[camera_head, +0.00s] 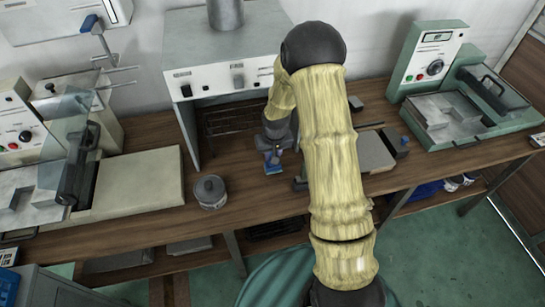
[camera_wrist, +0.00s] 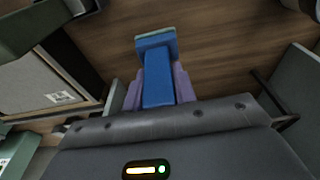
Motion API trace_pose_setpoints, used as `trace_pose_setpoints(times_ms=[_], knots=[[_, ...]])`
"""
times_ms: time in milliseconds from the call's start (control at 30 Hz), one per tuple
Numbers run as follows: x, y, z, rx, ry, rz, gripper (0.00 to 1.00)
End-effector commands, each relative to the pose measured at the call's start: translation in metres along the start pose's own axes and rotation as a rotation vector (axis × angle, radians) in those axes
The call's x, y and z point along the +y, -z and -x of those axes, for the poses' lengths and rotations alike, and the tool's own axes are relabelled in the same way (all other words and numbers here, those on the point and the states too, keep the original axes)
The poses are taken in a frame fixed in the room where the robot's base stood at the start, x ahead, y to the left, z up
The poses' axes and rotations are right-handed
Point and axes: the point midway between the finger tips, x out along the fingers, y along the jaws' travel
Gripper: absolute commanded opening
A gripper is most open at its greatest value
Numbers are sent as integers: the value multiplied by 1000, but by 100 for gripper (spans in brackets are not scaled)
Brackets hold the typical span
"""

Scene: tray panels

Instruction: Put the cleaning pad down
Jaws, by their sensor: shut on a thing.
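The cleaning pad (camera_wrist: 158,78) is blue, with a long handle and a wider head with a pale green edge. In the wrist view my gripper (camera_wrist: 157,92) is shut on its handle, one purple finger on each side. The head points away from the gripper, over brown wood. In the head view the pad (camera_head: 273,168) is a small blue patch below my gripper (camera_head: 271,155), over the wooden bench (camera_head: 240,175). I cannot tell whether the pad touches the bench. My arm hides part of the bench to the right.
A grey lidded jar (camera_head: 210,192) stands on the bench to the left. A white machine (camera_head: 225,80) stands behind my gripper. A flat grey plate (camera_head: 374,152) lies to the right, and a green machine (camera_head: 455,100) stands farther right.

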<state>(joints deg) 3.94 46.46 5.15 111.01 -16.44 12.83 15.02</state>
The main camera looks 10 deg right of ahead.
Motion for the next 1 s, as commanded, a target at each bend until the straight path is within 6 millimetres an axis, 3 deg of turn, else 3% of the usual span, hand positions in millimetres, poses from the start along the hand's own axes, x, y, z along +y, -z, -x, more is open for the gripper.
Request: trace_pose_setpoints(times_ms=[167,567,600,667,1000], knots=[[0,-4,-20,-1,0,1,1],[0,-5,-26,0,0,1,1],[0,-4,-25,0,0,1,35],[0,-4,-25,0,0,1,47],[0,-4,-23,0,0,0,49]])
